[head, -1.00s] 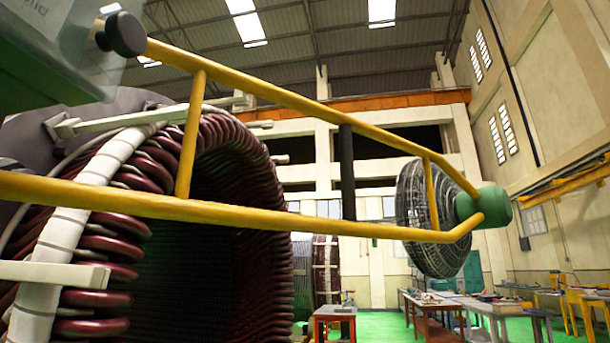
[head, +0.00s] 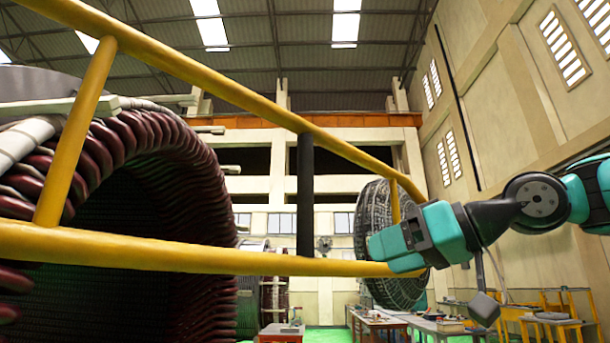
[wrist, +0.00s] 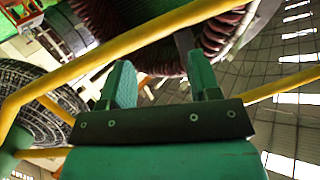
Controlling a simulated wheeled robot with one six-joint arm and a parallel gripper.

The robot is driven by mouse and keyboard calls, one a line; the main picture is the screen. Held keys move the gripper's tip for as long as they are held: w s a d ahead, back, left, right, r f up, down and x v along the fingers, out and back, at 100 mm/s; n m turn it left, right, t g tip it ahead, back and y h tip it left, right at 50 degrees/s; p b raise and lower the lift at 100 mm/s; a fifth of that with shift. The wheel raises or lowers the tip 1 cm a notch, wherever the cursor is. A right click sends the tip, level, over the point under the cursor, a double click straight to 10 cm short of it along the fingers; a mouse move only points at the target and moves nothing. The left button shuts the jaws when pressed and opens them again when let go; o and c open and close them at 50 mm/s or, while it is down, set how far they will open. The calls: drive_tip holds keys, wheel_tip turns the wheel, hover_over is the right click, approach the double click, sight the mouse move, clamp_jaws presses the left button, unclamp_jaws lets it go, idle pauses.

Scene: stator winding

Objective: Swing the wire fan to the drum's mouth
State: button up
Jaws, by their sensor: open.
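The wire fan (head: 376,215), a round grey grille, hangs upright at the far end of a yellow tubular frame (head: 200,256) in the head view. It also shows at the left of the wrist view (wrist: 32,88). The drum (head: 165,170), ringed with dark red coils, stands at the left, its dark mouth apart from the fan. My gripper (head: 376,254) is in front of the fan's lower right part, near the lower yellow rail. In the wrist view its green fingers (wrist: 160,85) are apart with nothing held. I cannot tell whether it touches the rail. The fan's hub is mostly hidden.
A dark vertical post (head: 305,195) meets the yellow frame between drum and fan. Workbenches (head: 425,325) stand below at the right. A small red table (head: 281,332) is at bottom centre. Another wound drum (head: 272,290) stands farther back.

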sight(313, 175)
wheel_tip(313, 175, up, 13)
drive_tip(key=s+d+n+y+p, duration=0.2)
drive_tip(key=d+n+y, duration=0.1)
drive_tip(key=n, duration=0.1)
drive_tip(key=p+x, duration=0.1)
drive_tip(key=x, duration=0.4)
drive_tip(key=p+x, duration=0.2)
drive_tip(key=x, duration=0.3)
drive_tip(key=p+x, duration=0.2)
drive_tip(key=x, duration=0.4)
drive_tip(key=shift+s+a+r, duration=0.15)
drive_tip(key=shift+s+a, duration=0.05)
drive_tip(key=shift+s, duration=0.15)
drive_tip(key=shift+w+a, duration=0.3)
drive_tip(key=shift+a, duration=0.2)
clamp_jaws()
